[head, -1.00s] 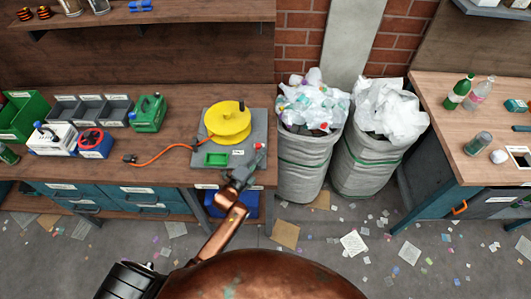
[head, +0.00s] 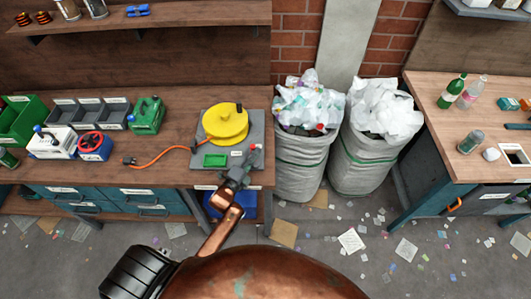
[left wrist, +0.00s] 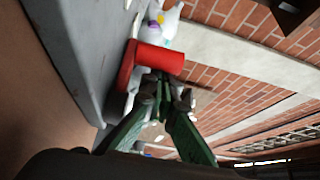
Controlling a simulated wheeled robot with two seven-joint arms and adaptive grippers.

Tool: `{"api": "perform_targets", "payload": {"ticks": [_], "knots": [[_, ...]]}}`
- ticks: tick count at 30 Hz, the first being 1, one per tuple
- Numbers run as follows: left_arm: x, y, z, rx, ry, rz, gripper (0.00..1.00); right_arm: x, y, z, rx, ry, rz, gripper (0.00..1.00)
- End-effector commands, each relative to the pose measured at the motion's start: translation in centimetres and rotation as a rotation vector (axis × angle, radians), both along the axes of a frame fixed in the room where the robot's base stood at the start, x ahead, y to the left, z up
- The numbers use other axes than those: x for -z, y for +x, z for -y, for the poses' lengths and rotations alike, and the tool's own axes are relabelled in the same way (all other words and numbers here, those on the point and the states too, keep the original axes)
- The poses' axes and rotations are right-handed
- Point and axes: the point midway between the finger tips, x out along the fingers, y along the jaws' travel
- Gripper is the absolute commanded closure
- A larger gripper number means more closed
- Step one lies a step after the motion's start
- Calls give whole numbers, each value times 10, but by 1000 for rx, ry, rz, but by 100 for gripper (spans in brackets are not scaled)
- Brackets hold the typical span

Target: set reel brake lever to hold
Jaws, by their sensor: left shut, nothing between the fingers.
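The yellow reel (head: 226,122) sits on a grey base plate (head: 202,131) near the right end of the left workbench. The red brake lever (left wrist: 157,58) shows large in the left wrist view, just beyond the fingertips. In the head view the fingers largely hide it, so I cannot read its position. My left gripper (head: 255,157) is at the plate's front right corner. Its green-sided fingers also show in the left wrist view (left wrist: 165,90); they are shut and empty, with tips close to the lever. Whether they touch it is unclear. My right gripper is not in view.
An orange cord (head: 165,157) runs left from the reel to a plug. Grey refuse sacks (head: 300,165) stand right of the bench. A blue bin (head: 246,205) sits below the bench edge.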

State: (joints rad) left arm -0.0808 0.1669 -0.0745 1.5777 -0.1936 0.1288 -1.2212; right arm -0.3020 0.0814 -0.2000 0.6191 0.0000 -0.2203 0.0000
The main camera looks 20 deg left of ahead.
Motion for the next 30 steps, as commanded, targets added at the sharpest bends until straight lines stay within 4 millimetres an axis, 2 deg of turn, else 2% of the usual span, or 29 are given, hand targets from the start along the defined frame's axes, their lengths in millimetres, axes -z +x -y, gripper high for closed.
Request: {"api": "perform_targets", "payload": {"ticks": [7,30], "knots": [[0,-6,-10,-7,-1,0,100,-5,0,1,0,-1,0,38],[0,-8,-13,-5,-1,0,100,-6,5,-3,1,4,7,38]]}}
